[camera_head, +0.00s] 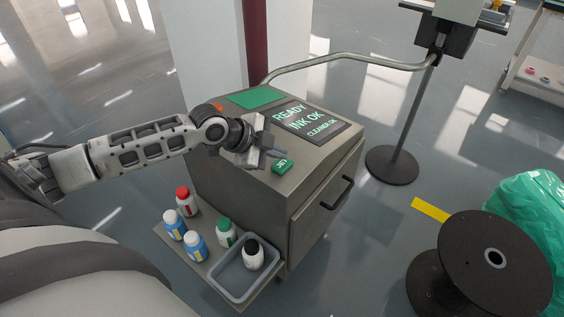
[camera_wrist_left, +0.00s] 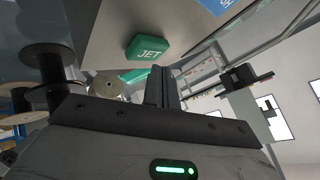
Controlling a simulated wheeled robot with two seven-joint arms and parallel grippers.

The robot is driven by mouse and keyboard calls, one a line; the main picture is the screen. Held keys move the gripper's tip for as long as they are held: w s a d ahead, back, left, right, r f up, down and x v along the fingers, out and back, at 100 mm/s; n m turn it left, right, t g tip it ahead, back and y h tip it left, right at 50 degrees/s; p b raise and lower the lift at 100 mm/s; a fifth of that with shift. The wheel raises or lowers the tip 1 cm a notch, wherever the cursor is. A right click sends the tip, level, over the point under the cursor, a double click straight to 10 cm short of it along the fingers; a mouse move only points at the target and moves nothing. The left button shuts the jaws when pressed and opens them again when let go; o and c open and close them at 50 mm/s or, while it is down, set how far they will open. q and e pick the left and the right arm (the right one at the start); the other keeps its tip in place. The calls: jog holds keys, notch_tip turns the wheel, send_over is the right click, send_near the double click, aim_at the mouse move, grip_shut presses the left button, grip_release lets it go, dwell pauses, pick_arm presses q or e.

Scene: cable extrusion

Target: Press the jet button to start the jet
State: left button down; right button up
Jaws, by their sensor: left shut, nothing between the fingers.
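The green jet button (camera_head: 282,166), marked JET, sits on the sloped grey top of the printer cabinet (camera_head: 262,183). My left gripper (camera_head: 281,153) is shut and empty, its fingertips just above and beside the button in the head view. In the left wrist view the button (camera_wrist_left: 148,47) shows up and to the left of the shut fingers (camera_wrist_left: 166,72), with a gap in the picture. I cannot tell whether they touch. The display (camera_head: 310,122) reads READY, INK OK and CLEANER OK. My right gripper is not in view.
Several bottles (camera_head: 195,244) and a grey tray (camera_head: 238,273) stand on the low shelf left of the cabinet. A bent pipe (camera_head: 345,57) runs from the cabinet to a stand (camera_head: 392,165). A black spool (camera_head: 495,285) and green bag (camera_head: 535,205) are at right.

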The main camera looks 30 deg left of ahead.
aim_at(277, 165)
pick_arm(q)
jog(key=shift+f, duration=0.1)
dwell(0.5)
jog(key=shift+f, duration=0.35)
jog(key=shift+f+b, duration=0.35)
jog(key=shift+f, duration=0.15)
dwell(0.6)
jog(key=shift+r, duration=0.1)
jog(key=shift+r+p, duration=0.8)
jog(key=shift+p, duration=0.15)
notch_tip(277, 165, up, 5)
jog(key=p, duration=0.5)
jog(key=shift+r, duration=0.1)
dwell(0.4)
